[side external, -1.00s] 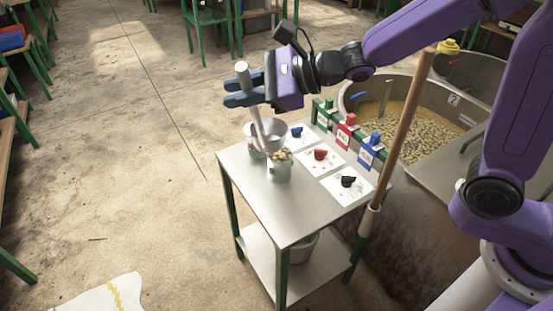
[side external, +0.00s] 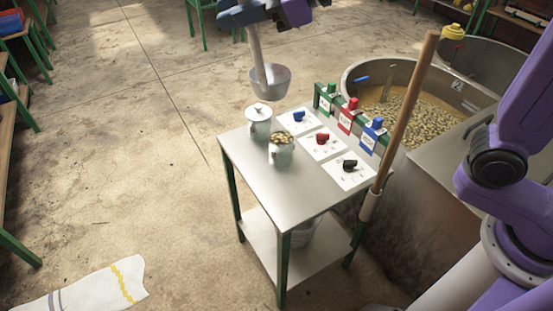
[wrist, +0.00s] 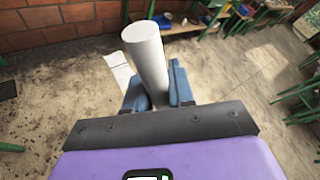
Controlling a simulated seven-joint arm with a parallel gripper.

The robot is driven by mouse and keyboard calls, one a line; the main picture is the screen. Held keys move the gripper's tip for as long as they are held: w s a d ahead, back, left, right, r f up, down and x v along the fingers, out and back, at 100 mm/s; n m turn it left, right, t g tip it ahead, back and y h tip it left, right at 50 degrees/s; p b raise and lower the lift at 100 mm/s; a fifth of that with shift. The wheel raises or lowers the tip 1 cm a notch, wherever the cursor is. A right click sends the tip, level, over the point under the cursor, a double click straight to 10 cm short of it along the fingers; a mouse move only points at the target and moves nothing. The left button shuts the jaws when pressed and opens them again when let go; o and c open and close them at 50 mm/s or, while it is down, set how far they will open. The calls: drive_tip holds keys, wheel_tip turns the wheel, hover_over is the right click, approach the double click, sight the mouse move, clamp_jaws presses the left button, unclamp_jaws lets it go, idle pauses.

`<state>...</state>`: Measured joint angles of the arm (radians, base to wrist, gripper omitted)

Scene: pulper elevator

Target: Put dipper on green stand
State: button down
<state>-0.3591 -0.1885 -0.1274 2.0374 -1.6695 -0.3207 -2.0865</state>
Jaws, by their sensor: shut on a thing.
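The dipper (side external: 271,82) is a grey metal bowl on a long pale handle. It hangs bowl-down in the side view, in the air above the back left of the small table. My gripper (side external: 250,14) is at the top edge of the side view, shut around the handle. In the wrist view the pale handle (wrist: 147,58) stands between the blue fingers of my gripper (wrist: 158,92). A green rail (side external: 350,122) with green, red and blue clips runs along the table's back right side. The table (side external: 240,152) has a metal top and green legs.
A lidded pot (side external: 258,125) and an open pot of beans (side external: 281,152) stand on the table. White cards (side external: 346,172) with coloured knobs lie beside them. A wooden pole (side external: 405,110) leans at the right, before a large bean vat (side external: 415,110). The table's front is clear.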

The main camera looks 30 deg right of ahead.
drive_tip(key=shift+s+d+m+t+h, duration=0.5)
drive_tip(key=shift+s+m+t+h, duration=2.2)
drive_tip(key=shift+m+h, duration=2.3)
wheel_tip(320, 180, down, 15)
drive_tip(key=w+a+f, duration=0.8)
drive_tip(key=w+f, duration=0.3)
drive_tip(key=f, duration=0.2)
drive_tip(key=shift+a, duration=0.25)
drive_tip(key=shift+f, duration=0.15)
